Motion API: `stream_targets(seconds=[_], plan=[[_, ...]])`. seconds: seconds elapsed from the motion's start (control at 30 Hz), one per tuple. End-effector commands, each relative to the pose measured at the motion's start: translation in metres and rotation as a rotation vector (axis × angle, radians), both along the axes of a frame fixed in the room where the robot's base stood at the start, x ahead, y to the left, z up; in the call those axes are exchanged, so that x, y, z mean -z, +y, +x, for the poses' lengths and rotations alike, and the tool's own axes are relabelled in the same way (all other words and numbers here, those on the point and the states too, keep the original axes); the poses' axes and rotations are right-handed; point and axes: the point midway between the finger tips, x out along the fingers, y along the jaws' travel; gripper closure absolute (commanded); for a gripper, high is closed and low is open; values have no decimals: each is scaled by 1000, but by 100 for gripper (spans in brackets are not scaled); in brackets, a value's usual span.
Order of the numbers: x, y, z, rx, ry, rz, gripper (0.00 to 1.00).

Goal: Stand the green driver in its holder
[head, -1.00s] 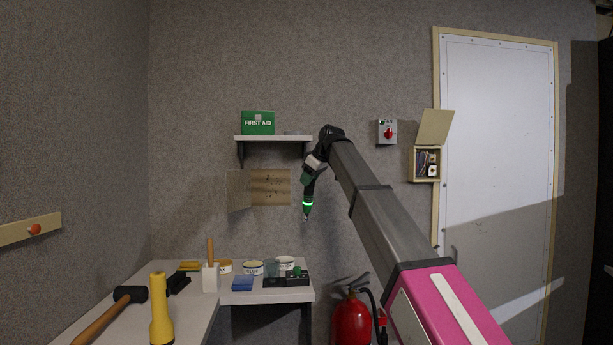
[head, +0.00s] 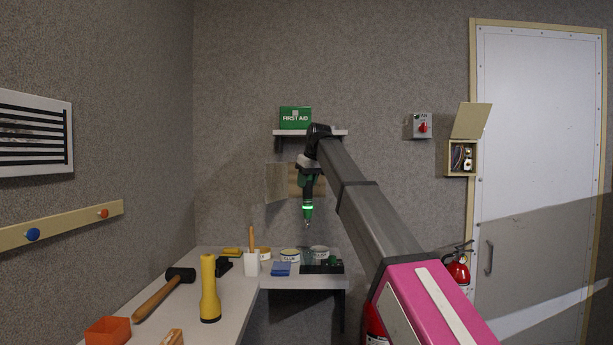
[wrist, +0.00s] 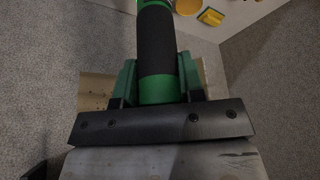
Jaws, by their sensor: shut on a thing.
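My gripper (head: 308,180) is shut on the green driver (head: 307,213) and holds it in the air above the far end of the bench. The driver hangs about upright, thin tip down, with a bright green band low on it. In the wrist view its black grip and green collar (wrist: 158,88) show between the green fingers of my gripper (wrist: 157,75). A black block with green on it (head: 322,267) lies on the bench below; I cannot tell whether it is the holder. A white pot (head: 251,264) with a wooden handle in it stands left of that.
The bench (head: 236,292) also bears a blue box (head: 281,269), tins (head: 290,255), a yellow torch (head: 209,288), a mallet (head: 160,296) and an orange tray (head: 107,331). A shelf with a first aid box (head: 295,118) is behind my arm. A fire extinguisher (head: 457,268) is at right.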

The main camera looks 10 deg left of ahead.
Motion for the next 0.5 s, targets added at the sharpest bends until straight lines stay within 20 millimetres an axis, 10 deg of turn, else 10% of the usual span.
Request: stream_targets(seconds=[0.5], plan=[[42, 0, 0, -1, -1, 1, 98]])
